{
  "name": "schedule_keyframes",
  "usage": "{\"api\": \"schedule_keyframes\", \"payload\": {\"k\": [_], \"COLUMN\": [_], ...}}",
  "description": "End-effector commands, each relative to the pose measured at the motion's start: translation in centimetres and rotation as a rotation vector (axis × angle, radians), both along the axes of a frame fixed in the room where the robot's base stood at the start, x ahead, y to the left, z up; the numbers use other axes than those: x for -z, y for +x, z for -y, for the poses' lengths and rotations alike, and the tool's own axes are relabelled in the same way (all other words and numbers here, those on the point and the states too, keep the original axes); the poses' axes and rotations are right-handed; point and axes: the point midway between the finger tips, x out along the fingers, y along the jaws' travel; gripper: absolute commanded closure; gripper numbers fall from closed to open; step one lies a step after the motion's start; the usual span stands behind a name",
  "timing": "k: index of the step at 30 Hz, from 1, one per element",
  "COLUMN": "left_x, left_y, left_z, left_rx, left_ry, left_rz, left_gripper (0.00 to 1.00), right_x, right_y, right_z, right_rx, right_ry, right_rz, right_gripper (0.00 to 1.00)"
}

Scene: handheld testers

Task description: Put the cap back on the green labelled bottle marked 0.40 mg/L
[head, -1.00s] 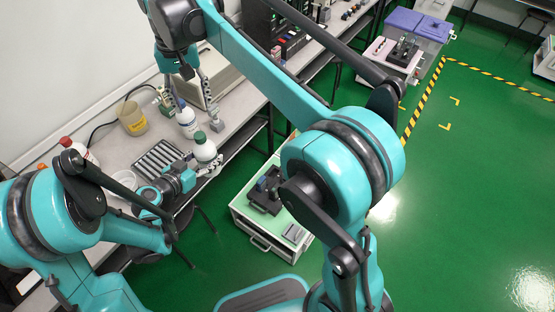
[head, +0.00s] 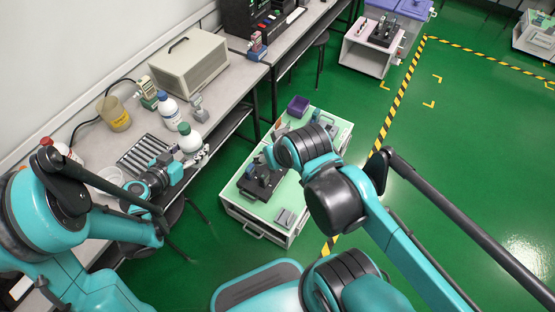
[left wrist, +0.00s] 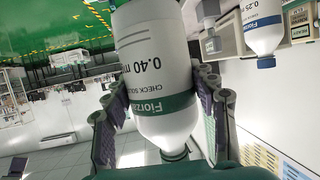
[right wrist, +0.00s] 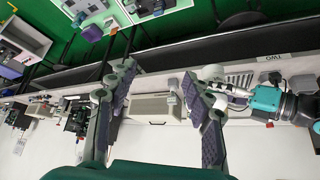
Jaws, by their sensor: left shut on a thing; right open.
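The green-labelled bottle marked 0.40 (left wrist: 155,60) fills the middle of the left wrist view. My left gripper (left wrist: 152,100) is shut around its body, one finger on each side. In the head view the white bottle (head: 190,143) is upright near the bench's front edge, with my left gripper (head: 199,157) at its side. A green cap (head: 183,128) sits on its top; whether it is screwed tight cannot be told. My right gripper (right wrist: 157,82) is open and empty, apart from the bottle. In the head view its fingers are not clearly visible.
A blue-capped bottle (head: 169,112) marked 0.25 stands behind the held one. A green-topped cart (head: 235,197) stands right of the bench, beyond a floor gap.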

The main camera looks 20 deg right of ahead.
Motion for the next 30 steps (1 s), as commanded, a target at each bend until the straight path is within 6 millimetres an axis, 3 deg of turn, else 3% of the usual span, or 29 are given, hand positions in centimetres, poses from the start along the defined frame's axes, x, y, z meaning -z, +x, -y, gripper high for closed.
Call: {"api": "schedule_keyframes", "payload": {"k": [6,24,27,30], "left_x": [0.0,0.1,0.7,1.5], "left_y": [0.0,0.1,0.9,2.9], "left_z": [0.0,-0.1,-0.6,-2.0], "left_rx": [0.000,-0.004,-0.047,-0.162], "left_ry": [0.000,0.000,0.004,0.018], "left_rz": [0.000,0.000,-0.006,-0.022], "left_gripper": [1.00,1.00,1.00,1.00], "right_x": [1.8,1.8,1.8,1.8], "right_y": [-1.4,-1.4,-1.4,-1.4], "right_z": [0.7,0.7,0.7,0.7], "right_rx": [0.000,-0.001,-0.001,-0.001], "right_ry": [-0.015,-0.016,-0.016,-0.016], "right_rz": [0.038,0.039,0.039,0.039], "right_gripper": [0.49,0.49,0.49,0.49]}}
